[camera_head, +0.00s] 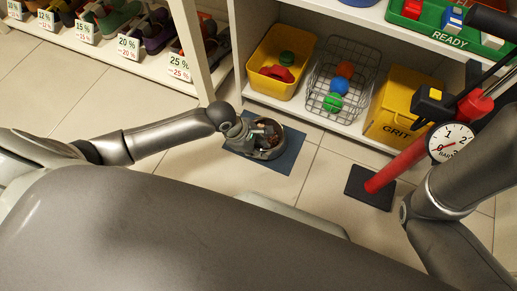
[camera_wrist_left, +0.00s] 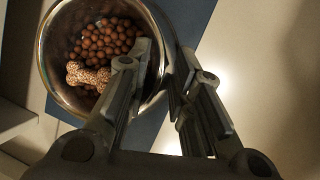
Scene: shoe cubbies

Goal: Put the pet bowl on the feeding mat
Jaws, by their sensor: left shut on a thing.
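The pet bowl (camera_head: 274,153) is a round metal bowl at the feeding mat (camera_head: 291,166), a dark blue rectangle on the tiled floor. In the left wrist view the bowl (camera_wrist_left: 64,38) holds brown kibble and a speckled bone shape, and blue mat (camera_wrist_left: 192,14) shows around it. My left gripper (camera_head: 255,131) is shut on the bowl's rim, one finger inside and one outside, as its fingers (camera_wrist_left: 167,52) show in the wrist view. I cannot tell whether the bowl touches the mat. My right gripper is not in view.
Behind the mat, a low shelf holds a yellow bin (camera_head: 261,87), a wire basket (camera_head: 352,62) of balls and a yellow GRIT box (camera_head: 392,123). A red pump (camera_head: 398,166) with a gauge stands to the right. A shoe rack (camera_head: 145,69) is at upper left. Floor left of the mat is clear.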

